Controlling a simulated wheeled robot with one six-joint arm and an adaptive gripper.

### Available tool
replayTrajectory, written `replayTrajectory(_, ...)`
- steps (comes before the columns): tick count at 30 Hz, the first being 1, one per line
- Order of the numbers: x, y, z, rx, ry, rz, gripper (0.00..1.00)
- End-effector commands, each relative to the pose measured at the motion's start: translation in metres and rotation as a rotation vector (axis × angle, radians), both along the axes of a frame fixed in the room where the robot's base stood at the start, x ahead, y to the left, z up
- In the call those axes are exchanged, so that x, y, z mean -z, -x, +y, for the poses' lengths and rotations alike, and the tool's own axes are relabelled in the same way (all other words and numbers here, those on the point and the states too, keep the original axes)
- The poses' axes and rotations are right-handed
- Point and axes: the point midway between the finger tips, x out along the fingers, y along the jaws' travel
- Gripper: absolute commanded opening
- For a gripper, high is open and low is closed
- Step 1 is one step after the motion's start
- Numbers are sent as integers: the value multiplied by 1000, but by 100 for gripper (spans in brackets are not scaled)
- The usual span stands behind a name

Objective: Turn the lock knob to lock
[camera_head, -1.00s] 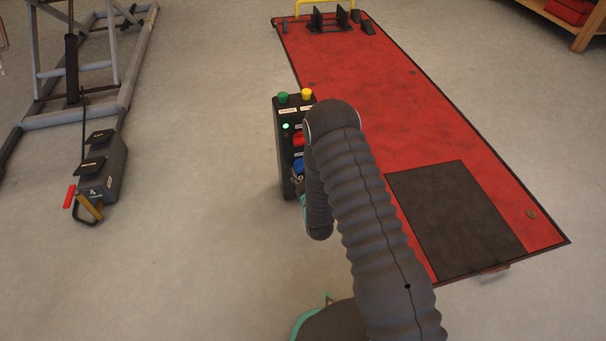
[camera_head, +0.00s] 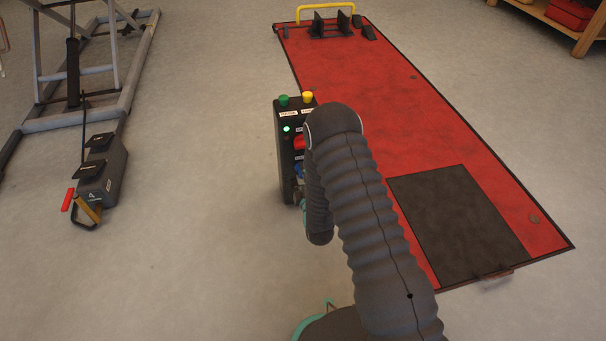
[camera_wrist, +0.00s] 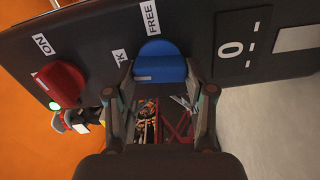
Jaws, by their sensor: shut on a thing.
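The lock knob (camera_wrist: 160,62) is blue and sits on the black control box (camera_wrist: 105,45) in the wrist view. A white mark shows near its lower left edge. A "FREE" label is above it and a partly covered label ending in "K" is at its upper left. My gripper (camera_wrist: 161,80) has one finger on each side of the knob and is shut on it. In the head view the control box (camera_head: 285,165) stands left of the red platform, and my arm covers its right side. A bit of the blue knob (camera_head: 299,170) shows there; the fingers are hidden.
A red knob (camera_wrist: 60,85) with an "ON" label is left of the blue one. Green (camera_head: 284,100) and yellow (camera_head: 307,97) buttons top the box, with a lit green lamp (camera_head: 286,128).

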Motion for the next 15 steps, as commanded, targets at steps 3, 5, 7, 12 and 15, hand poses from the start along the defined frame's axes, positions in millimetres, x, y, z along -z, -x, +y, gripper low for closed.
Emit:
replayTrajectory(3,0,-1,1,-1,60,-18,19)
replayTrajectory(5,0,-1,1,-1,86,-26,19)
replayTrajectory(7,0,-1,1,-1,111,-33,19)
replayTrajectory(12,1,-1,1,-1,148,-45,19)
replayTrajectory(15,1,-1,1,-2,159,-48,19)
